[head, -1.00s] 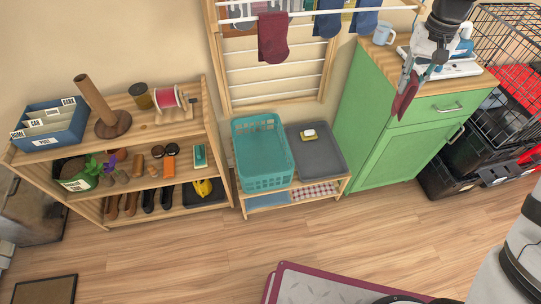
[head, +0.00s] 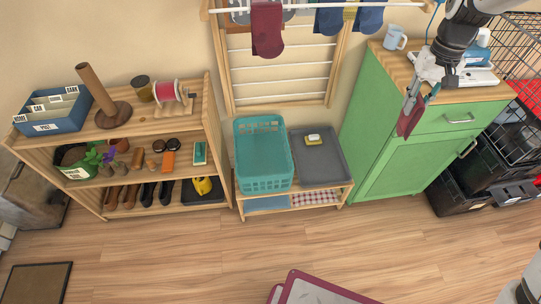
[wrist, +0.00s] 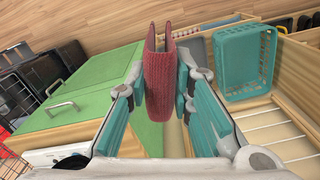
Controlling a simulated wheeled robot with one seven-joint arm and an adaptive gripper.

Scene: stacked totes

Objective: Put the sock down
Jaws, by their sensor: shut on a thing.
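My gripper (head: 417,97) is shut on a dark red sock (head: 411,118), which hangs below the fingers in front of the green cabinet. In the wrist view the sock (wrist: 159,82) is pinched between the two teal finger pads and sticks out beyond them. A similar dark red sock (head: 267,30) hangs on the white rail of the drying rack (head: 283,103). A teal basket (head: 263,185) stands on the low bench below the rack, and it also shows in the wrist view (wrist: 244,95). The sock in my gripper is apart from the basket.
A grey tray (head: 318,165) with a small yellow-and-white item lies right of the basket. A wooden shelf (head: 150,130) stands left. Wire crates and black totes (head: 490,165) are at the right.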

